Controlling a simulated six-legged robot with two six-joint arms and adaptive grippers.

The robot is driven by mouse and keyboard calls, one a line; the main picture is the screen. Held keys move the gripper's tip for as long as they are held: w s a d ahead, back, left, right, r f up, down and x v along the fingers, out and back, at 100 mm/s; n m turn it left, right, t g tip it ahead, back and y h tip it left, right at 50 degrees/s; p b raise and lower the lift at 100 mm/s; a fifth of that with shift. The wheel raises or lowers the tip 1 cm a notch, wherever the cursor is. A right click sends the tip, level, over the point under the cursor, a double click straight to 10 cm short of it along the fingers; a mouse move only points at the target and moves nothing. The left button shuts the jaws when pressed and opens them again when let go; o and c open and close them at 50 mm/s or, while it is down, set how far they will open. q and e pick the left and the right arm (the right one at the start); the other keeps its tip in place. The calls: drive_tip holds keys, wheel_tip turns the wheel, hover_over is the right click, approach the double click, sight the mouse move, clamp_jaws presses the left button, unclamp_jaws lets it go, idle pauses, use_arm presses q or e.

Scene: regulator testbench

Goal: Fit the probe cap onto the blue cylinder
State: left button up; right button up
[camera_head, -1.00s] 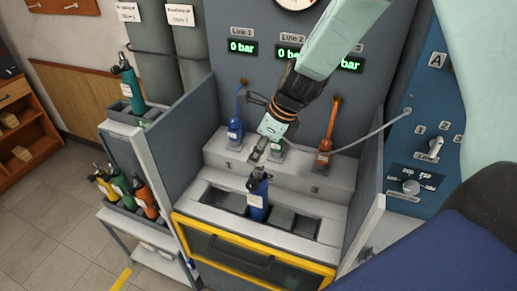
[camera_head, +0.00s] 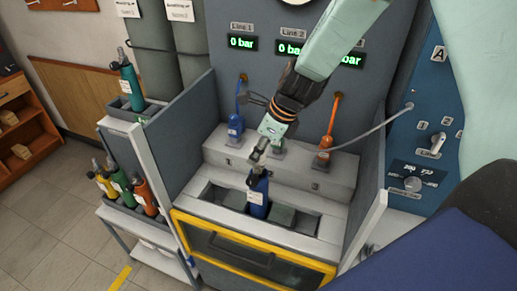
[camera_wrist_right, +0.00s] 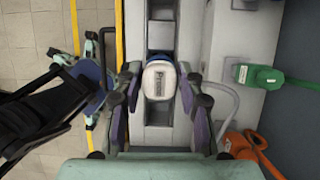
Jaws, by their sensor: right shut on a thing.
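The blue cylinder (camera_head: 259,198) stands upright in the slotted tray of the bench and carries a white label. My right gripper (camera_head: 255,163) reaches down from above, its fingertips at the top of the cylinder. In the right wrist view my right gripper (camera_wrist_right: 158,85) is shut around a whitish, rounded piece with a grey label, which looks like the probe cap (camera_wrist_right: 158,80). A little blue shows at its far edge. The fingers hide most of the contact, so I cannot tell whether the cap touches the cylinder. My left gripper cannot be made out.
A blue probe (camera_head: 235,129), a green probe (camera_wrist_right: 262,76) and an orange probe (camera_head: 324,150) stand on the ledge behind, with hoses. Grey side walls (camera_head: 185,140) flank the bench. Several cylinders (camera_head: 140,192) stand in a left rack. A yellow-framed drawer (camera_head: 250,262) is in front.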

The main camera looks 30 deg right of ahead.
drive_tip(key=shift+f, duration=0.15)
drive_tip(key=o, duration=1.3)
drive_tip(key=shift+v, duration=0.75)
drive_tip(key=v, duration=1)
drive_tip(key=shift+s+r, duration=0.15)
drive_tip(key=shift+r, duration=0.1)
